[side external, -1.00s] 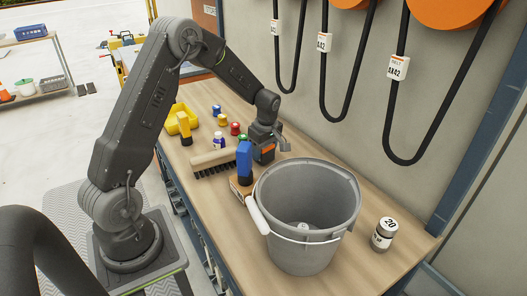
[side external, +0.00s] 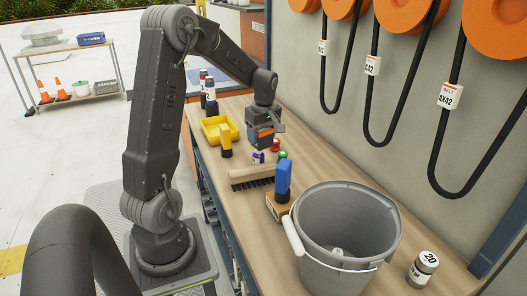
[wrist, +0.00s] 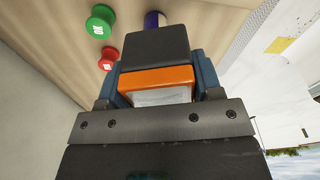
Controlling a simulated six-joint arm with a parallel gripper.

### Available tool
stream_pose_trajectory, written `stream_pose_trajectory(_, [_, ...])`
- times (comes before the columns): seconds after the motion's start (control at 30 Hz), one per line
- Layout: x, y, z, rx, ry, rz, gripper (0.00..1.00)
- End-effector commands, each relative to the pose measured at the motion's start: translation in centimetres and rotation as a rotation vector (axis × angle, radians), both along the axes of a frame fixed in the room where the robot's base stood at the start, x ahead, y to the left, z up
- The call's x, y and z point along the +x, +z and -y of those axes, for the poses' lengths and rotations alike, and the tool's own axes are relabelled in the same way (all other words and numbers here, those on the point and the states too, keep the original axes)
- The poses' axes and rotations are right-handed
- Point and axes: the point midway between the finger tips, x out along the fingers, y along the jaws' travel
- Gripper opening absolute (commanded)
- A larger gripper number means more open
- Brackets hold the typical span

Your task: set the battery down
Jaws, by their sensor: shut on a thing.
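The battery (side external: 264,138), a dark block with an orange band, is between the jaws of my gripper (side external: 266,126). In the wrist view the battery (wrist: 156,78) fills the middle, with its orange band and dark end showing between the fingers. My gripper is shut on it. It hangs over the far half of the wooden bench (side external: 240,190), behind the brush and close to the coloured knobs. It looks raised off the bench top, though the gap beneath is hard to judge.
The yellow tray (side external: 233,127) and a yellow-and-black tool (side external: 225,142) stand left of the battery. The green knob (side external: 282,155), red knob (side external: 275,145), brush (side external: 252,177), blue-handled tool (side external: 283,180) and grey bucket (side external: 345,225) are nearer. Belts hang on the wall.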

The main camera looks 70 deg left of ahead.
Motion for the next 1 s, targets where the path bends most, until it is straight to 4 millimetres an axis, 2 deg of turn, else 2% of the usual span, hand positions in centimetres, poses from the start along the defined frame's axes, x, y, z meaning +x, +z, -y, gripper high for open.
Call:
stream_pose_trajectory(0.1, [-3.1, -0.8, -2.6, 0.000, 0.072, 0.000, 0.26])
stream_pose_trajectory(0.2, [-5.4, -1.4, -4.2, 0.000, 0.120, 0.000, 0.26])
stream_pose_trajectory(0.37, [-7.6, -2.7, -5.5, -0.001, 0.164, -0.002, 0.26])
stream_pose_trajectory(0.5, [-7.9, -4.9, -5.6, -0.003, 0.170, -0.002, 0.26])
stream_pose_trajectory(0.67, [-7.8, -6.5, -5.7, 0.000, 0.168, 0.000, 0.26])
stream_pose_trajectory(0.83, [-7.8, -8.9, -5.7, -0.001, 0.168, -0.002, 0.26])
stream_pose_trajectory(1.0, [-7.8, -10.2, -5.7, 0.000, 0.168, 0.001, 0.26])
